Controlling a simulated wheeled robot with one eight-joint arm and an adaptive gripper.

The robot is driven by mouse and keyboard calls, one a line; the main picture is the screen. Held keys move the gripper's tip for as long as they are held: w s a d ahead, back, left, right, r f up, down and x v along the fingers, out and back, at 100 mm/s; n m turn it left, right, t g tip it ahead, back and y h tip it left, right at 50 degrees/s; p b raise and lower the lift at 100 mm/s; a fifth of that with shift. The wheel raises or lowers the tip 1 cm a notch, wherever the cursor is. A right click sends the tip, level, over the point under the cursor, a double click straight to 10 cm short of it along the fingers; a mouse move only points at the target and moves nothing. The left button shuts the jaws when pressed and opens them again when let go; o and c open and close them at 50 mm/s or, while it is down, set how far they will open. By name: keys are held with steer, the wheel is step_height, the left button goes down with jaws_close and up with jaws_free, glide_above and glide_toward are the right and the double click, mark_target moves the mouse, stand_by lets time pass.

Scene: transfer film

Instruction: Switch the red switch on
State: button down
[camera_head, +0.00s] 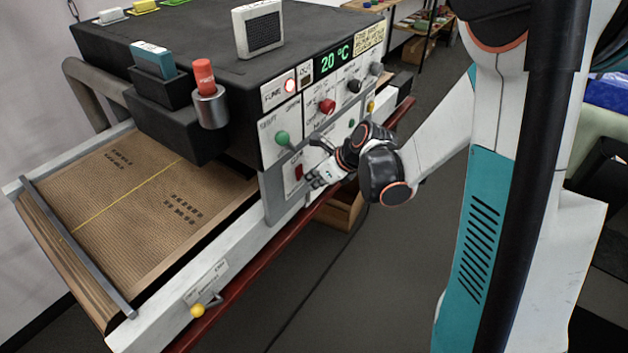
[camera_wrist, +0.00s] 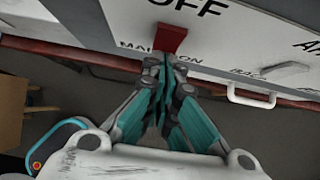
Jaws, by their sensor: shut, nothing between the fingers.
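The red switch (camera_head: 298,171) sits low on the front panel of the dark machine, below the green knob. In the wrist view the red switch (camera_wrist: 172,38) stands out from the white panel, between the large "OFF" lettering and a partly hidden line ending in "ON". My gripper (camera_head: 311,182) is shut and empty, just right of the switch in the head view. In the wrist view its closed fingertips (camera_wrist: 166,62) are just below the switch and cover part of the label. I cannot tell whether they touch it.
A white handle (camera_wrist: 251,97) is right of my fingers. A dark red rail (camera_head: 250,285) runs along the machine; grey floor lies beyond.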

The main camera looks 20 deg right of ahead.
steer(key=shift+w+a+f, duration=0.15)
steer(key=shift+w+f, duration=0.05)
steer(key=shift+w, duration=0.05)
steer(key=shift+r+p, duration=0.35)
steer(key=shift+r, duration=0.5)
steer(key=s+f+p+v, duration=0.1)
steer(key=v, duration=0.5)
steer(key=d+p+v, duration=0.1)
steer(key=p+v, duration=0.1)
steer(key=v, duration=0.5)
steer(key=shift+s+d+f, duration=0.2)
steer(key=shift+s+f, duration=0.2)
steer(key=shift+f, duration=0.1)
